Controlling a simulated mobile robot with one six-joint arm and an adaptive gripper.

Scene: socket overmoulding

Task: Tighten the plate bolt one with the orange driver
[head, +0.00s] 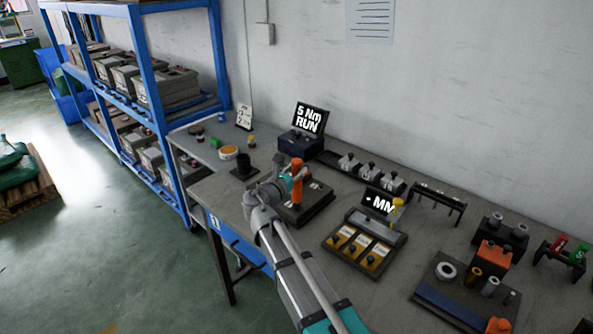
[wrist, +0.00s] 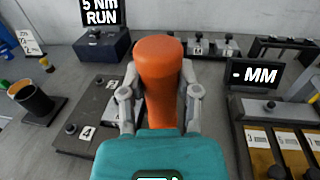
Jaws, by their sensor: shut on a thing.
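The orange driver (head: 297,171) stands roughly upright over the dark plate (head: 318,207) on the bench. My gripper (head: 289,180) is shut around its handle. In the wrist view the orange handle (wrist: 158,70) sits between both fingers of my gripper (wrist: 160,93). The dark plate (wrist: 70,147) shows to the left of the handle, with a label reading 4 and small bolts near it. The driver's tip and plate bolt one are hidden behind the handle and gripper, so I cannot tell whether they touch.
A box with a screen reading "5 Nm RUN" (head: 309,119) stands behind the plate. A tray with numbered yellow slots (head: 364,246) and an "MM" display (head: 381,204) are to the right. A dark cup (head: 243,165) stands to the left. Racks and fixtures crowd the right bench.

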